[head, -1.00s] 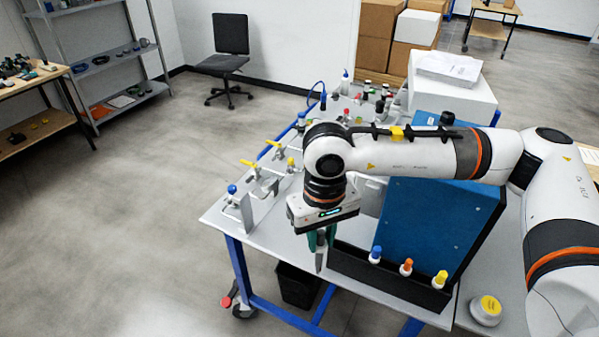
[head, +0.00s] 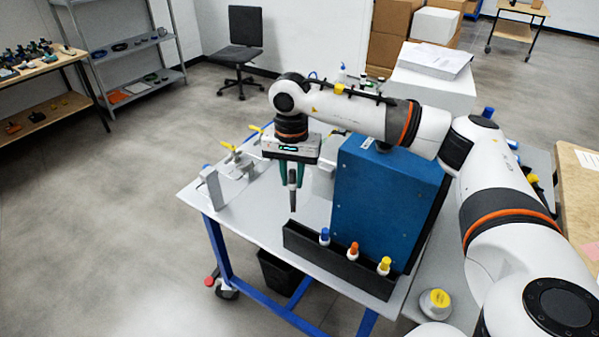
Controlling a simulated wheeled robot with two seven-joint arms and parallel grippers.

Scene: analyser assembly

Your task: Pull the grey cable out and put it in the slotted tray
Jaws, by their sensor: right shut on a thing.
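My right gripper (head: 291,183) points straight down in front of the blue panel (head: 388,205), its green fingers shut on a slim grey piece, the grey cable (head: 292,202). The cable's end hangs below the fingertips, clear of the bench, up and left of the slotted tray. The black slotted tray (head: 300,243) lies along the foot of the blue panel. A blue (head: 324,237), an orange (head: 353,249) and a yellow (head: 384,266) cable end stand upright in it. Its left part looks free of cable ends. My left gripper is not in view.
The bench top (head: 250,226) is bare left of the tray. Valves with yellow handles (head: 228,146) and a bracket (head: 212,187) stand at its left edge. A round yellow-topped pot (head: 435,303) sits to the right. A black bin (head: 281,270) is below.

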